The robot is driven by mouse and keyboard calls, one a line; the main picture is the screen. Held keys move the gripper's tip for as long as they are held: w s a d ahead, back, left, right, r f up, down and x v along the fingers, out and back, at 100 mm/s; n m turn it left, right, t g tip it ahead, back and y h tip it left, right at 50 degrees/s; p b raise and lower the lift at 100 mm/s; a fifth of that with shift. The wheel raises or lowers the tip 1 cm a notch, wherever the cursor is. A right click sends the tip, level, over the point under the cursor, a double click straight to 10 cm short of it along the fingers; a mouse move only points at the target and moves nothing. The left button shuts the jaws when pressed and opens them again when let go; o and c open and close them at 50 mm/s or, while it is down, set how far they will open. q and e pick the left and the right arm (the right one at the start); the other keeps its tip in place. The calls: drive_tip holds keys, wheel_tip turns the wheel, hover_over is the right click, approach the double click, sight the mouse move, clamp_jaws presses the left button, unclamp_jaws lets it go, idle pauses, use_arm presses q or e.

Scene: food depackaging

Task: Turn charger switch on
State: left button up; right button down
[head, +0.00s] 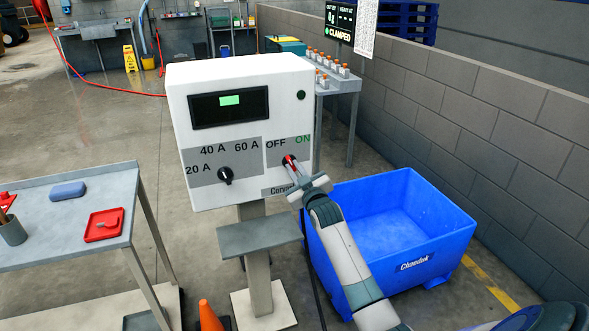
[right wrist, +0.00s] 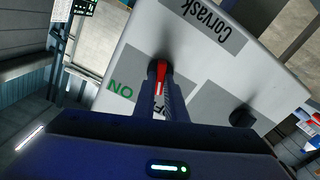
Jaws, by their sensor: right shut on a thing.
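The white charger box (head: 240,80) stands on a post, with a lit green patch on its dark display. Its on/off switch (head: 287,160) is a dark knob with a red pointer, at the right of the front panel, between the OFF and ON labels. My right gripper (head: 290,166) is at the panel with its fingers closed around this knob. In the right wrist view the red pointer (right wrist: 161,74) shows between the fingertips, and it appears to lie toward OFF. The fingers partly hide the knob and the OFF label. My left gripper is not in view.
A black current dial (head: 225,175) with 20 A, 40 A and 60 A marks is left of the switch. A blue bin (head: 440,225) stands right of the post. A grey table (head: 55,243) is at left, and an orange cone (head: 209,317) stands in front.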

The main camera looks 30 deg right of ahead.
drive_tip(key=shift+r+m, duration=0.1)
drive_tip(key=shift+m, duration=0.7)
drive_tip(key=m+p, duration=0.1)
drive_tip(key=m, duration=0.2)
drive_tip(key=shift+d+m+p, duration=0.1)
drive_tip(key=shift+m+p, duration=0.2)
drive_tip(key=shift+p, duration=0.1)
drive_tip(key=m, duration=0.2)
drive_tip(key=shift+m+p, duration=0.3)
drive_tip(key=shift+p, duration=0.1)
drive_tip(key=shift+m+p, duration=0.35)
drive_tip(key=shift+m, duration=1.05)
drive_tip(key=c, duration=1.8)
unclamp_jaws()
